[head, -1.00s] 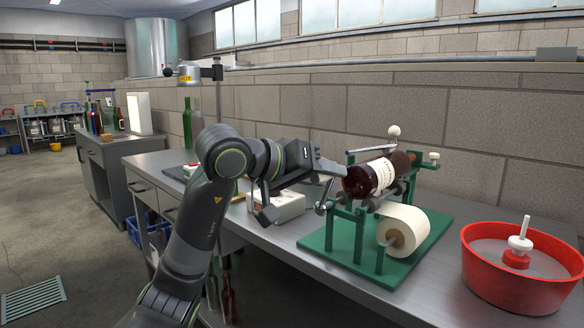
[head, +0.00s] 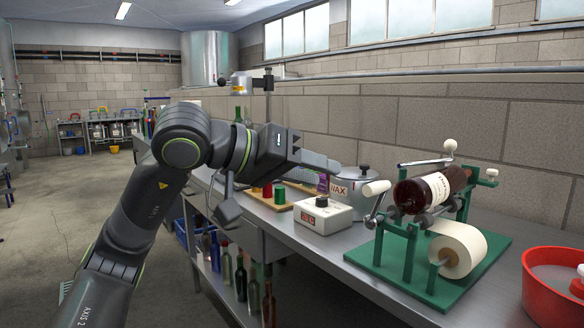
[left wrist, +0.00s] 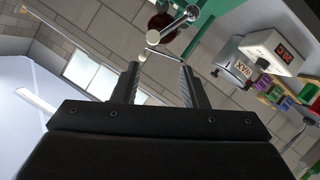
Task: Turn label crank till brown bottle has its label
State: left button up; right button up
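The brown bottle (head: 458,180) lies on its side on the rollers of the green labelling stand (head: 490,258). A cream label (head: 436,188) shows on its near side; how far it wraps round is hidden. The label roll (head: 458,250) sits below. The metal crank (head: 375,206) with its cream handle is at the stand's left side. My left gripper (head: 338,166) is left of the crank, apart from it. In the left wrist view the left gripper (left wrist: 157,68) has its fingers apart with nothing held. The bottle's end (left wrist: 163,24) shows beyond them. My right gripper is not in view.
A wax pot (head: 352,186) and a white control box (head: 323,214) stand close behind and below my left gripper. A red tub (head: 552,292) is at the right. A lever with a white knob (head: 450,146) rises behind the bottle. Bare bench lies in front of the stand.

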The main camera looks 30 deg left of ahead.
pick_arm(q)
jog(key=shift+b+v, duration=0.35)
jog(key=shift+v, duration=1.45)
jog(key=shift+c, duration=0.5)
